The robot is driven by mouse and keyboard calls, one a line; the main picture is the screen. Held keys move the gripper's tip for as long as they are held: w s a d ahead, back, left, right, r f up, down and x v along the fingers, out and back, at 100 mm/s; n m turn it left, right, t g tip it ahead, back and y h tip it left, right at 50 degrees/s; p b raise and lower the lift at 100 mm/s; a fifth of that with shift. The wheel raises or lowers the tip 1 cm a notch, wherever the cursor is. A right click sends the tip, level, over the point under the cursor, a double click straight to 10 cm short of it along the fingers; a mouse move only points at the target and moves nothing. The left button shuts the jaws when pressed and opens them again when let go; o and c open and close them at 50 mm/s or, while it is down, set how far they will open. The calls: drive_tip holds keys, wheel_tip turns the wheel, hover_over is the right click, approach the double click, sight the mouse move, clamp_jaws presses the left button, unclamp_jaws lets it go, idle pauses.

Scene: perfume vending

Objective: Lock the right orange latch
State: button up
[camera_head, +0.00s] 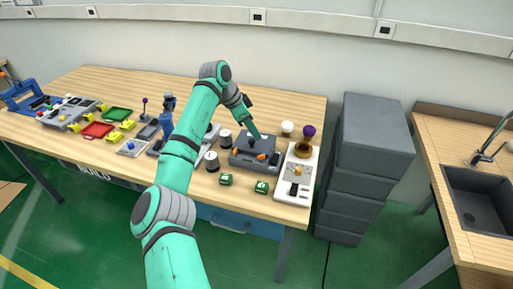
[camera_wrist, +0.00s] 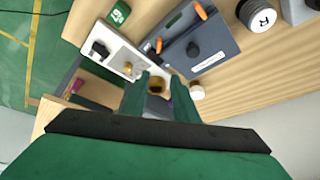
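A grey box (camera_head: 262,146) stands on the table near its right end and also shows in the wrist view (camera_wrist: 220,40). An orange latch (camera_head: 262,157) shows on its front side in the head view. In the wrist view, one orange latch (camera_wrist: 159,46) is on the side near the white panel, and another orange latch (camera_wrist: 201,11) is farther along the same edge. My gripper (camera_head: 255,133) is above the box in the head view. In the wrist view my gripper (camera_wrist: 159,82) is open, with nothing held between its fingers. It appears apart from both latches.
A white panel (camera_head: 305,180) with a black knob and a brown-gold cup (camera_head: 302,150) stands beside the box. White (camera_head: 287,127) and purple (camera_head: 309,130) round-topped items stand behind. Green blocks (camera_head: 261,187) lie in front. Dark-and-white cylinders (camera_head: 211,161) stand left.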

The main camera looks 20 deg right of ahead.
sight(258, 156)
drive_tip(key=shift+y, duration=0.5)
drive_tip(key=f, duration=0.8)
drive_tip(key=d+f, duration=0.1)
drive_tip(key=f, duration=0.2)
drive_tip(key=shift+d+f, duration=0.1)
drive_tip(key=shift+f, duration=0.3)
drive_tip(key=shift+s, duration=0.1)
clamp_jaws()
